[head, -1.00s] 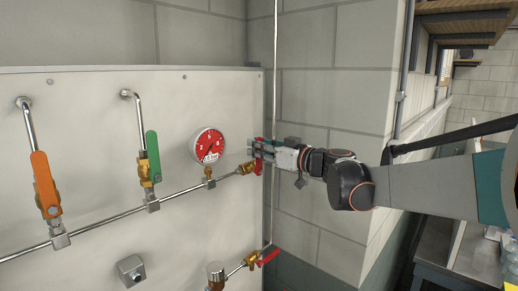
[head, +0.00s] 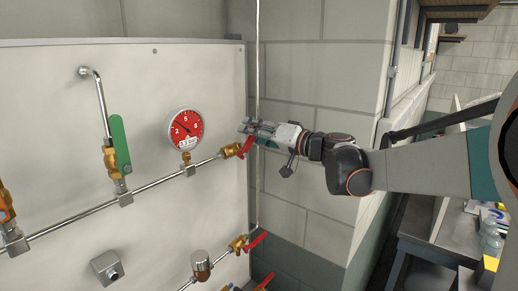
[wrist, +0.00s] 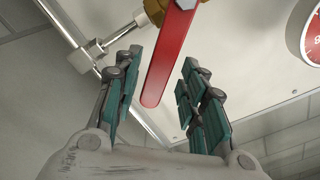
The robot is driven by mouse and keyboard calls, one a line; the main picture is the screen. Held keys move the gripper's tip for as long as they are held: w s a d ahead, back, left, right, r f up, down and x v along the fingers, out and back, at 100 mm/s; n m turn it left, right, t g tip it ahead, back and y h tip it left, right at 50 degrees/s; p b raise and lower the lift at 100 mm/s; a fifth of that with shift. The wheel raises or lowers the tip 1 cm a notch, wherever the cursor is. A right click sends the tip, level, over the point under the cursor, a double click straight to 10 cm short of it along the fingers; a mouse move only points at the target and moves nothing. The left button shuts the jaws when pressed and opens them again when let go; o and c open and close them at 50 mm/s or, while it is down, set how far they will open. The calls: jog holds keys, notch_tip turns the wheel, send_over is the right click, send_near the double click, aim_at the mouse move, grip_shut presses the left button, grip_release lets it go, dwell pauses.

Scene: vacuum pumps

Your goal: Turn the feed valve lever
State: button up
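The red lever (head: 246,147) sits on a brass valve (head: 230,151) at the right end of the upper pipe, slanting up to the right. I take it as the feed valve lever. My gripper (head: 252,129) is at the lever's upper end, reaching in from the right. In the wrist view the red lever (wrist: 171,52) hangs into the gap between the two teal-padded fingers (wrist: 155,85). The fingers are spread, with space visible on both sides of the lever. The brass valve body (wrist: 155,10) is partly cut off at the top.
A red pressure gauge (head: 186,130) stands left of the valve. A lower red lever (head: 257,240) lies below. A thin vertical pipe (head: 257,60) runs close behind my gripper.

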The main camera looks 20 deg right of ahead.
jog(key=shift+s+a, duration=0.1)
jog(key=shift+w, duration=0.2)
jog(key=shift+v, duration=1.1)
jog(key=v, duration=0.6)
jog(key=shift+f, duration=0.1)
